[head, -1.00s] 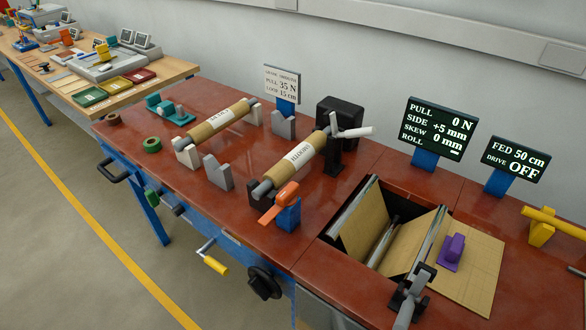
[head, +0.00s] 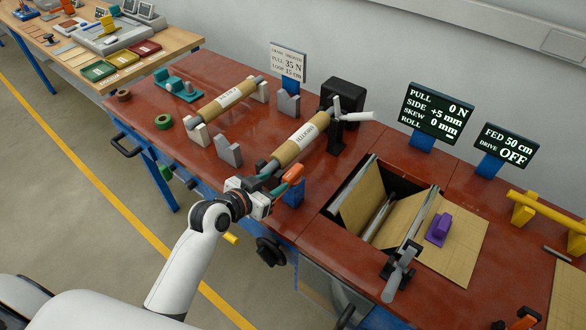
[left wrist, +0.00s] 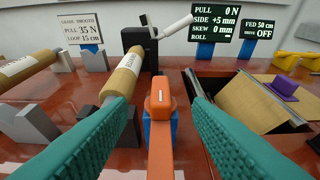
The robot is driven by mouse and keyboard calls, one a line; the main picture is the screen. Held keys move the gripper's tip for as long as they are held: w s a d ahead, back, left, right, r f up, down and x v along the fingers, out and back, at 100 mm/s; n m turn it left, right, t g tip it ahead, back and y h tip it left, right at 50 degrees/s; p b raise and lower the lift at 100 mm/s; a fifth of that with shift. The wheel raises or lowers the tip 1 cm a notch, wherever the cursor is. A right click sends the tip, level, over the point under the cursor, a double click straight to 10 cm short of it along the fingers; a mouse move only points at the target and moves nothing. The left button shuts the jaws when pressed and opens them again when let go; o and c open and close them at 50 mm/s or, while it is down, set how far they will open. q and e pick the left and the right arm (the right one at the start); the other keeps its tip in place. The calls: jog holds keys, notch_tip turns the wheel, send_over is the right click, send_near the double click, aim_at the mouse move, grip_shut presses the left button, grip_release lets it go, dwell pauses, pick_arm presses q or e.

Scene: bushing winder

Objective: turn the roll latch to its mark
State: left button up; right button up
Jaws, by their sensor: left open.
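The roll latch is an orange handle (head: 292,174) on a blue block (head: 293,193), at the near end of the kraft paper roll (head: 300,140). In the left wrist view the orange handle (left wrist: 160,115) stands upright in the middle, pointing toward the camera. My left gripper (head: 276,183) has come in at the latch. Its green fingers (left wrist: 156,97) are open, one on each side of the handle, with gaps on both sides. The latch's mark cannot be made out. My right gripper is not seen.
A second roll (head: 225,100) lies on grey stands to the left. The display (head: 437,115) reads pull 0 N, side +5 mm, skew 0 mm, with a white bar beside roll. An open well with rollers (head: 380,215) and a purple block (head: 438,229) lie to the right.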

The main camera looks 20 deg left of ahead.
aim_at(291, 173)
pick_arm(q)
jog(key=p+x, duration=0.1)
jog(key=x, duration=0.8)
jog(key=shift+w+d+f, duration=0.1)
jog(key=shift+w+f, duration=0.05)
jog(key=shift+w, duration=0.05)
jog(key=shift+c, duration=0.2)
grip_shut()
